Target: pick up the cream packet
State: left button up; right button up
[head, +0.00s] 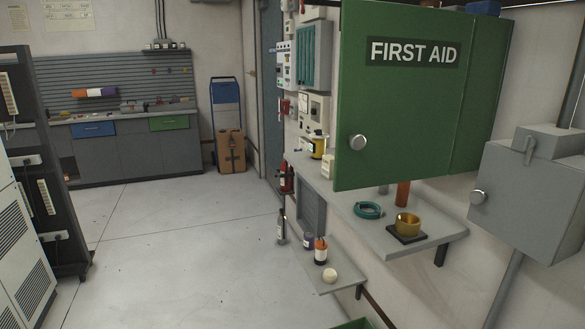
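A small cream box-like item (327,166) stands on the upper wall shelf (398,245), beside a yellow bottle with a dark cap (317,147). The green first aid cabinet (400,110) cuts off part of my view of it. A small rounded cream item (330,275) sits near the front edge of the lower shelf (340,287). I cannot tell for certain which of the two is the cream packet. Neither of my grippers shows in the head view.
A teal ring (368,210) and a yellow bowl-like item (407,224) on a dark pad lie on the upper shelf. An orange-capped bottle (320,252) stands on the lower shelf. A grey wall box (530,200) is at right.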

aim_at(328, 160)
jog(key=u, duration=0.85)
jog(key=i, duration=3.9)
jog(key=i+z, duration=0.35)
jog(key=z, duration=4.05)
jog(key=i+l, duration=0.05)
jog(key=l, duration=0.05)
